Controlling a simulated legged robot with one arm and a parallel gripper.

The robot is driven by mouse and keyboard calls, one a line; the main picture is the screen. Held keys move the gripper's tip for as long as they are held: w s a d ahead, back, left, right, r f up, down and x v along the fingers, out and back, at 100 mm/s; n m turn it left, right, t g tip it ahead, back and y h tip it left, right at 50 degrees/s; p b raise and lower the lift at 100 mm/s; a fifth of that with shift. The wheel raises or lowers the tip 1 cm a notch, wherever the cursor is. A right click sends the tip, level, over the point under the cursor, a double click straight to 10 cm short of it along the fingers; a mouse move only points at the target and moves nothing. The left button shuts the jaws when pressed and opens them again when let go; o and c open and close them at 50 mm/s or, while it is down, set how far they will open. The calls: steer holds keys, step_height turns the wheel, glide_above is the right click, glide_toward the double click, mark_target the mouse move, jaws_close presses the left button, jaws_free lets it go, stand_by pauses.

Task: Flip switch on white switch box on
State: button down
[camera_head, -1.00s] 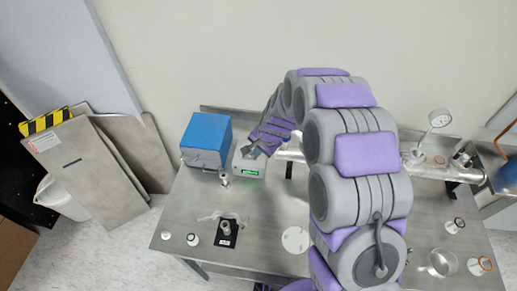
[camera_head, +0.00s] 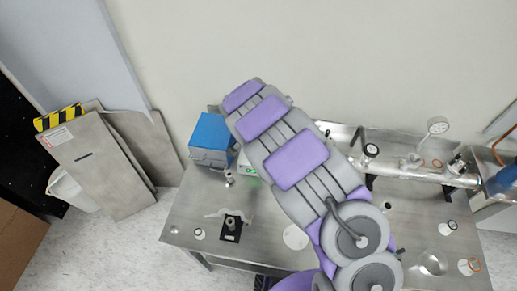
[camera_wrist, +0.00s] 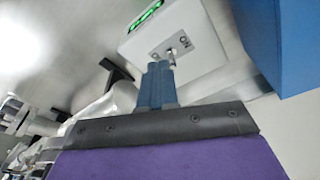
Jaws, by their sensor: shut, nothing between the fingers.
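The white switch box (camera_wrist: 186,32) shows in the wrist view with a green lit display (camera_wrist: 146,14) and a small metal plate bearing a toggle switch (camera_wrist: 170,52) and the word ON. My gripper (camera_wrist: 160,66) is shut and empty, its blue fingertips right by the switch. I cannot tell whether they touch it, and the fingers partly hide it. In the head view only a part of the switch box (camera_head: 246,169) shows beside my arm, and my gripper is hidden behind the arm.
A blue box (camera_head: 211,136) stands directly left of the switch box; its blue side (camera_wrist: 275,40) is close in the wrist view. A metal tube assembly (camera_head: 400,170) lies along the table's back. A black-based fixture (camera_head: 231,226) and small fittings stand on the metal table (camera_head: 190,208).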

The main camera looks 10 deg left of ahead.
steer(key=shift+a+h+b, duration=0.25)
steer(key=shift+h+b, duration=0.15)
steer(key=shift+b, duration=0.05)
steer(key=shift+r, duration=0.2)
steer(key=shift+r, duration=0.65)
steer(key=shift+r, duration=0.15)
